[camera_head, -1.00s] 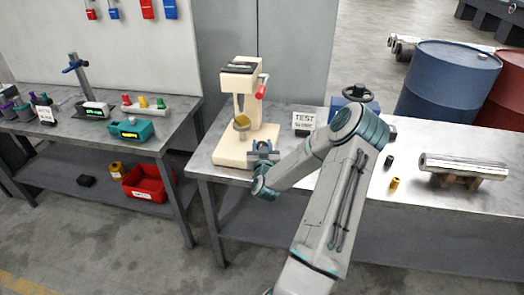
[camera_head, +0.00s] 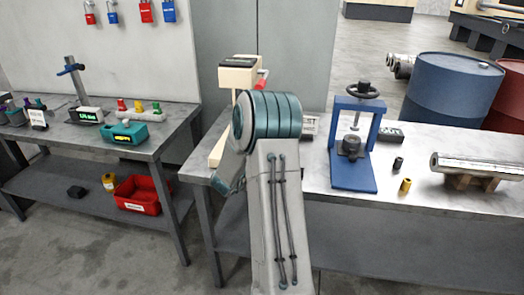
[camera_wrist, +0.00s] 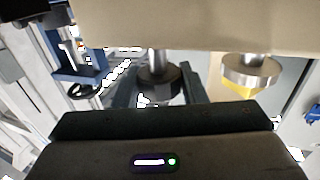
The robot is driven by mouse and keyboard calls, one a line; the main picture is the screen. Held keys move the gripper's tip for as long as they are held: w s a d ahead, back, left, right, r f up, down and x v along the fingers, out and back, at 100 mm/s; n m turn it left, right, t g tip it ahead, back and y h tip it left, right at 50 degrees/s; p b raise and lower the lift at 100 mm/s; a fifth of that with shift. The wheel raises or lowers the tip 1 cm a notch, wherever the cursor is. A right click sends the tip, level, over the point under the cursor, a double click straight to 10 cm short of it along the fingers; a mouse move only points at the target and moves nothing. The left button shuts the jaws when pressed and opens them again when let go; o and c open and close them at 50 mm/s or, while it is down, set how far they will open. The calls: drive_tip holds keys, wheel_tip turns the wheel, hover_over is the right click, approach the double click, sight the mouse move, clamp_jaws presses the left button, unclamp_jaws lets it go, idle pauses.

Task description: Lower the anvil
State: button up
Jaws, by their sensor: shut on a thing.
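The cream bench tester (camera_head: 237,78) stands on the middle bench, with its red lever (camera_head: 262,76) partly showing. My arm hides its lower middle in the head view. In the wrist view, which looks upside down, the round metal anvil (camera_wrist: 252,68) sits on a short post from the cream body. A yellow piece (camera_wrist: 238,91) lies against the anvil's face. Beside it a dark faceted knob (camera_wrist: 160,86) sits on a metal shaft. My gripper (camera_wrist: 160,97) is shut on this knob, one finger on each side. The gripper is hidden in the head view.
A blue press (camera_head: 354,180) with a handwheel stands to the right on the same bench (camera_head: 413,215). A red bin (camera_head: 138,194) is on the left bench's lower shelf.

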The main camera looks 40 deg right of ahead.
drive_tip(key=shift+m+g+h, duration=0.4)
drive_tip(key=shift+m+g, duration=0.3)
drive_tip(key=shift+g, duration=0.3)
drive_tip(key=o, duration=1)
drive_tip(key=shift+c, duration=0.2)
drive_tip(key=b+v, duration=0.2)
drive_tip(key=v, duration=1.2)
drive_tip(key=shift+d, duration=0.1)
